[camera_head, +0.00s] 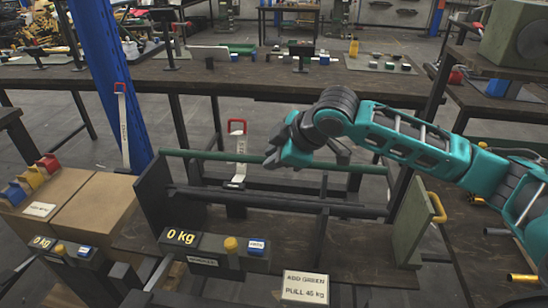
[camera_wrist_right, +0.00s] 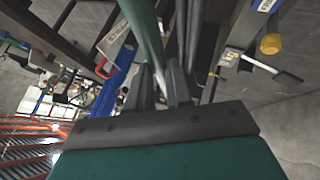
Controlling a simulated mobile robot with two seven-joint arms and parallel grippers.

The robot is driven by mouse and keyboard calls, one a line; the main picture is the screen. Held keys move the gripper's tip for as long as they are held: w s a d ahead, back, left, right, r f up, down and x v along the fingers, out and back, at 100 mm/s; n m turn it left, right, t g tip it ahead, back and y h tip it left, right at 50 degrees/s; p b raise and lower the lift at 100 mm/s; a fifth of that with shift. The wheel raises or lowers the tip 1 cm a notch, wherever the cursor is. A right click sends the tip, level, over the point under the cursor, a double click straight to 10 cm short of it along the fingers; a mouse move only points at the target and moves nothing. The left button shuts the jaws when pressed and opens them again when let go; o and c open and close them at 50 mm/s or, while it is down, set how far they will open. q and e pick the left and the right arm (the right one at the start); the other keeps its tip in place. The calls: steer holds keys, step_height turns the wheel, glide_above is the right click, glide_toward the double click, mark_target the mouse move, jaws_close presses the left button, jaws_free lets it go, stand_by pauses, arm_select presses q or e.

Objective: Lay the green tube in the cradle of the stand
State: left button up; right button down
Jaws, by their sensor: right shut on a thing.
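The green tube (camera_head: 215,155) is long and thin and lies roughly level across the head view, above the dark stand (camera_head: 152,205). My right gripper (camera_head: 277,158) is shut on the tube near its middle and hides that part. In the right wrist view the tube (camera_wrist_right: 147,35) runs down to the gripper's fingers (camera_wrist_right: 165,88). The tube's left end is near the top of the stand's left upright plate. Its right part passes behind my right arm toward the right upright plate (camera_head: 410,222). I cannot tell whether the tube touches the stand. My left gripper is not in view.
A dark bar (camera_head: 280,203) runs between the plates below the tube. A "0 kg" readout (camera_head: 182,238) and a white sign (camera_head: 305,287) are in front. A yellow handle (camera_head: 437,207) is on the right plate. A blue post (camera_head: 108,75) and cardboard boxes (camera_head: 95,215) stand left.

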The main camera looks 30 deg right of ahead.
step_height(320, 180, down, 3)
steer(key=b, duration=0.2)
steer(key=shift+b, duration=0.4)
steer(key=shift+f+b, duration=0.55)
steer(key=shift+b, duration=0.2)
steer(key=shift+f, duration=0.2)
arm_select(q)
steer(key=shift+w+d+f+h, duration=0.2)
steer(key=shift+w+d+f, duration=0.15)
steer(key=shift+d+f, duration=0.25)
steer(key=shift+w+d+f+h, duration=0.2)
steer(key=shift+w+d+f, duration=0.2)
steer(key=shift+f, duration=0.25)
arm_select(e)
steer(key=shift+f, duration=1.55)
steer(key=c, duration=1)
jaws_free()
steer(key=shift+o, duration=0.2)
